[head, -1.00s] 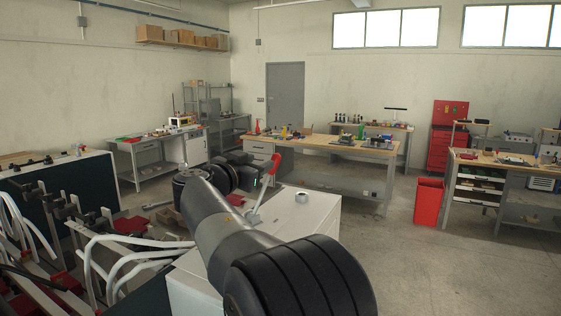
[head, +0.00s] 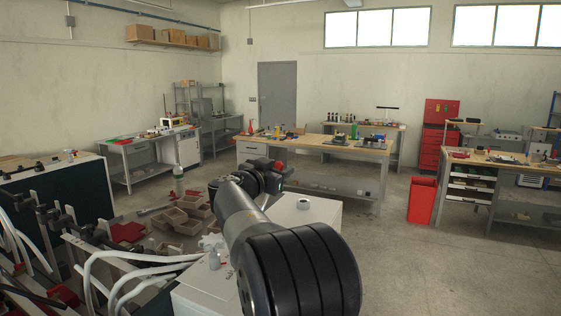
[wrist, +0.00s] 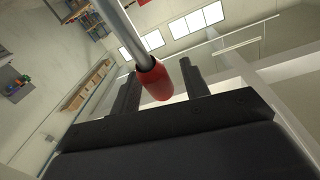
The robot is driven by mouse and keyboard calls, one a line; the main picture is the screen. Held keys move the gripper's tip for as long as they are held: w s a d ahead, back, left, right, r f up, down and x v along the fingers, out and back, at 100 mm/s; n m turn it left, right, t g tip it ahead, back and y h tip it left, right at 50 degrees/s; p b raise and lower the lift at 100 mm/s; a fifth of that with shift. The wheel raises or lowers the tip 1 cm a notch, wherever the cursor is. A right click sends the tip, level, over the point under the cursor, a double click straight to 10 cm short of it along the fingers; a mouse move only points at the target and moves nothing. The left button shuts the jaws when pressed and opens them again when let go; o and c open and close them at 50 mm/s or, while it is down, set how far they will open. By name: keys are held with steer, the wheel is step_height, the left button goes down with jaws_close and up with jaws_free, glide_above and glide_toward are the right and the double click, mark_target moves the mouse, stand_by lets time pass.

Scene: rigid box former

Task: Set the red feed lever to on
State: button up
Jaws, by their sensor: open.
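The feed lever shows in the wrist view as a grey metal rod (wrist: 128,36) ending in a rounded red grip (wrist: 153,82). My gripper (wrist: 157,74) is open, with one dark finger on each side of the red grip. I cannot tell whether either finger touches it. In the head view the red grip (head: 278,167) shows at the far end of my arm, beside my gripper (head: 270,174). The rest of the lever is hidden behind my arm there.
A white cabinet top (head: 318,215) lies below my arm, with a small round metal piece (head: 303,204) on it. Tan bins (head: 178,218) and white hoses (head: 120,258) are to the left. A workbench (head: 345,147) stands beyond, a red bin (head: 421,200) to the right.

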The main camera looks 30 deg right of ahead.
steer(key=shift+w+d, duration=0.3)
steer(key=shift+d, duration=0.25)
jaws_close()
